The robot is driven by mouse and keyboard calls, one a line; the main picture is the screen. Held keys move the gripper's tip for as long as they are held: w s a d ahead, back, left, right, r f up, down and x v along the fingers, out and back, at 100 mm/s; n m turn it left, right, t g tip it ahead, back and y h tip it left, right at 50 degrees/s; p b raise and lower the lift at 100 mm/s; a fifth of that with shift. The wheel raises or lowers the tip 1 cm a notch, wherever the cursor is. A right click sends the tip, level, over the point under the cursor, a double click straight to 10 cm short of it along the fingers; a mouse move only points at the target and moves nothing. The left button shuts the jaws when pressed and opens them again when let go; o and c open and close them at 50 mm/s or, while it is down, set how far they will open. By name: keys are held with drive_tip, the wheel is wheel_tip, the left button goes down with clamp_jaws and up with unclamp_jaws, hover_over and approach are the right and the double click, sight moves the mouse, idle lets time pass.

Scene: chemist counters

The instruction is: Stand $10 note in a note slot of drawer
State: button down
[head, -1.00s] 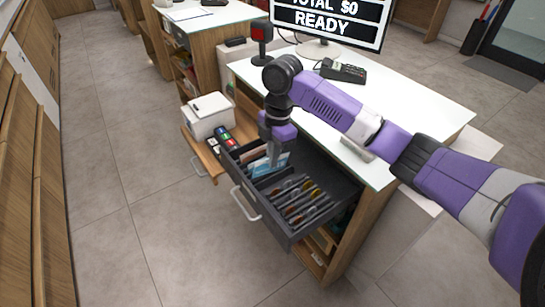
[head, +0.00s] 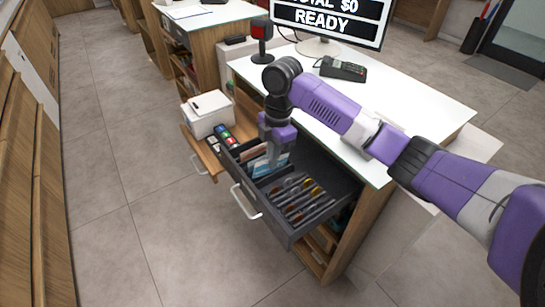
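The open cash drawer (head: 291,231) juts out from under the white-topped counter. Its left part has note slots with upright notes, some brownish and a bluish one (head: 262,170). Its right part has sloped compartments with coins (head: 300,197). My gripper (head: 274,160) points down into the note slots, with its fingertips at the bluish note. The fingers look close together, but they are too small to tell whether they are shut on that note. I cannot make out which note is the $10 one.
A white printer (head: 208,115) stands on a wooden pull-out shelf left of the drawer. A card terminal (head: 342,70), a red-and-black scanner (head: 262,40) and a monitor (head: 327,22) stand on the counter (head: 430,110). The floor left of the drawer is clear.

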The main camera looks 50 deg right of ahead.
drive_tip(key=shift+f+b, duration=0.4)
drive_tip(key=shift+f, duration=0.5)
drive_tip(key=c, duration=1.6)
unclamp_jaws()
drive_tip(key=shift+c, duration=0.2)
drive_tip(key=shift+r, duration=0.2)
wheel_tip(320, 180, up, 15)
drive_tip(key=p, duration=0.8)
drive_tip(key=shift+d+r, duration=0.2)
drive_tip(key=shift+d, duration=0.25)
